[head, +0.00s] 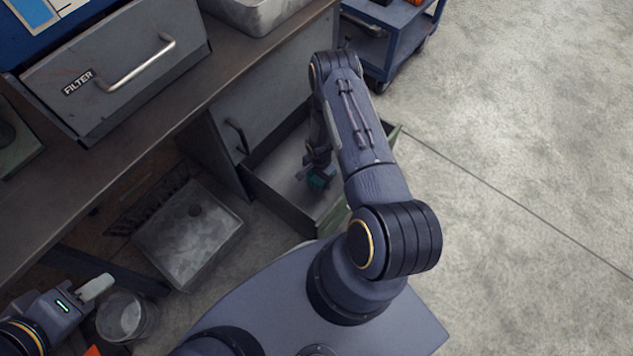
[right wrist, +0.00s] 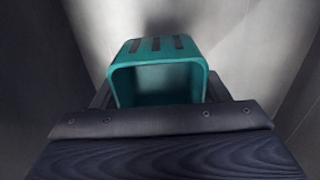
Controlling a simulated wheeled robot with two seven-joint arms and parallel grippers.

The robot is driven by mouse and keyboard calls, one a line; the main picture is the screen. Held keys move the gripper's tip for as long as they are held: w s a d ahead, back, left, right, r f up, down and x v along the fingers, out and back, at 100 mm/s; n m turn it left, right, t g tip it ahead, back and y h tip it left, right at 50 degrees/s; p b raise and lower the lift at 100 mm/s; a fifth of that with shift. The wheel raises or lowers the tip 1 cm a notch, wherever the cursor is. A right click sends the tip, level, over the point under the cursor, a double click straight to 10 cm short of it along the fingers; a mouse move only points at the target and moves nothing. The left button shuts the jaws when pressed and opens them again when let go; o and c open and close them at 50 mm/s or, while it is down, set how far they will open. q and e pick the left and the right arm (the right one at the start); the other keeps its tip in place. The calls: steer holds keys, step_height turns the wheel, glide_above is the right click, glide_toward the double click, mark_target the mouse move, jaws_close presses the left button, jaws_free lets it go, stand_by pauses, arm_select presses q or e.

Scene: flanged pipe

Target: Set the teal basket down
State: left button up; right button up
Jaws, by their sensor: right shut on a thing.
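The small teal basket (head: 318,182) is low inside the open lower drawer (head: 268,186), at the end of my right arm. My right gripper (head: 317,171) is shut on the teal basket. In the right wrist view the basket (right wrist: 157,80) sits just beyond the gripper, its slotted side up and an open side facing the camera. Grey drawer walls surround it. I cannot tell whether the basket touches the drawer floor. The gripper hides part of it. My left gripper (head: 96,288) is at the lower left, away from the basket; its jaw opening is unclear.
The workbench (head: 140,112) with a FILTER drawer (head: 115,70) stands above and left. A blue cart (head: 388,45) stands behind. Floor at right is clear.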

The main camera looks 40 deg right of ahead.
mark_target(319, 181)
step_height(319, 181, down, 6)
steer(key=shift+f+b, duration=0.1)
steer(key=shift+b, duration=0.95)
steer(key=o, duration=1)
